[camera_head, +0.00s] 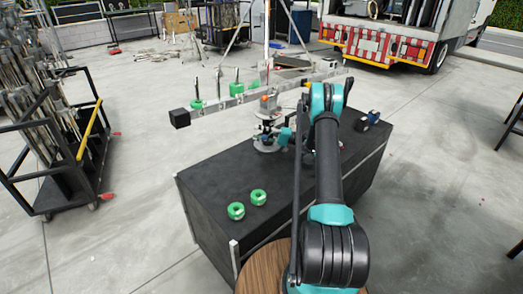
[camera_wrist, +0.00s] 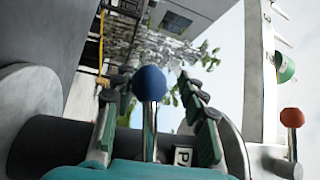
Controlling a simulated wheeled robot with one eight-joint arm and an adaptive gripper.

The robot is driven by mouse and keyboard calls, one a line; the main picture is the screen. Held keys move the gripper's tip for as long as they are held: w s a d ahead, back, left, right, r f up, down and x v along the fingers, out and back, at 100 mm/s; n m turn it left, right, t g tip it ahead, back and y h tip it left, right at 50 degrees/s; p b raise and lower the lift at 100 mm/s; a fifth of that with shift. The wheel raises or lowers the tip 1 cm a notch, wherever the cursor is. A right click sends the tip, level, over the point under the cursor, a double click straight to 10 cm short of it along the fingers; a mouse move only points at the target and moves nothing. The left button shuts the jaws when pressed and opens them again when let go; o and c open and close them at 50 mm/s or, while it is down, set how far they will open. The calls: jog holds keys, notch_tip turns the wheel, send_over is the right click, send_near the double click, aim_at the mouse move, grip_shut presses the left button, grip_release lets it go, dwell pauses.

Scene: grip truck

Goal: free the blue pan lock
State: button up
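In the wrist view, a blue ball knob (camera_wrist: 149,83) tops an upright metal lever (camera_wrist: 150,133), which I take for the blue pan lock. My gripper (camera_wrist: 151,96) is open, with one dark finger to each side of the lever and clear gaps between. The depth between fingers and knob is hard to judge. A second lever with a red-orange knob (camera_wrist: 291,117) stands at the right, outside the fingers. In the head view, my gripper (camera_head: 285,136) is beside the grip head (camera_head: 266,132) on the black box; the blue knob is too small to tell there.
The long metal beam (camera_head: 245,98) crosses above the black box (camera_head: 205,200), close to my arm. Two green rings (camera_head: 247,204) lie on the box top, and a small dark-blue item (camera_head: 368,120) sits at its far right. A cart (camera_head: 75,140) of stands is at left.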

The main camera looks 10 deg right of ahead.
jog(key=v, duration=1.7)
jog(key=shift+w, duration=0.15)
jog(key=s+a+r+m+h, duration=0.1)
jog(key=s+a+r+h, duration=0.15)
jog(key=a+r, duration=0.3)
jog(key=s+a+r+m+h, duration=0.1)
jog(key=s+a+r+h, duration=0.1)
jog(key=a+r+h, duration=0.3)
jog(key=s+a+h, duration=0.2)
jog(key=s, duration=0.7)
jog(key=s+a+g+h, duration=0.1)
jog(key=s+a+h, duration=0.2)
jog(key=s, duration=0.6)
jog(key=shift+r+n, duration=0.3)
jog(key=shift+r, duration=0.1)
jog(key=shift+a, duration=0.1)
